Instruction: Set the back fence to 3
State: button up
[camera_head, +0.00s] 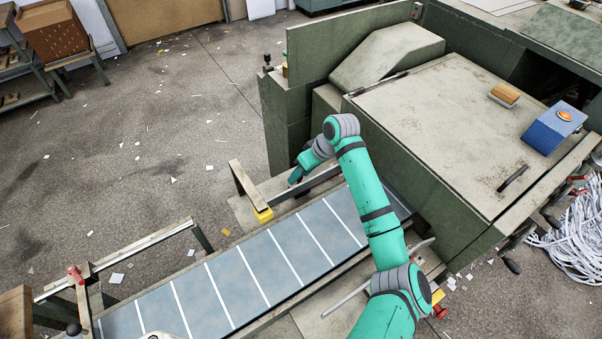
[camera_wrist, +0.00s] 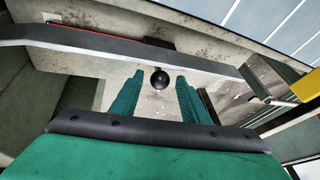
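The back fence is a long grey bar (camera_head: 318,186) along the far side of the blue-grey feed bed (camera_head: 262,262) in the head view. It crosses the upper part of the wrist view (camera_wrist: 100,42). A round black knob (camera_wrist: 159,79) shows just below the bar. My gripper (camera_wrist: 159,82) is open, its two green fingers apart, with the knob appearing between their tips. I cannot tell how deep the knob sits between them. No scale numbers are readable.
A green machine housing (camera_head: 430,130) stands right of the bed, bearing a blue control box (camera_head: 554,127). A yellow block (camera_head: 264,215) sits beside the bed's far edge, near the fence's left end. A railed frame (camera_head: 145,243) stands left. The floor behind is open, with paper scraps.

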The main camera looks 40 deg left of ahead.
grip_shut()
jog(key=shift+w+a, duration=0.2)
jog(key=shift+a, duration=0.3)
jog(key=shift+w+a, duration=0.2)
jog(key=shift+a, duration=0.25)
jog(key=shift+o, duration=0.9)
grip_release()
jog(key=v, duration=1.1)
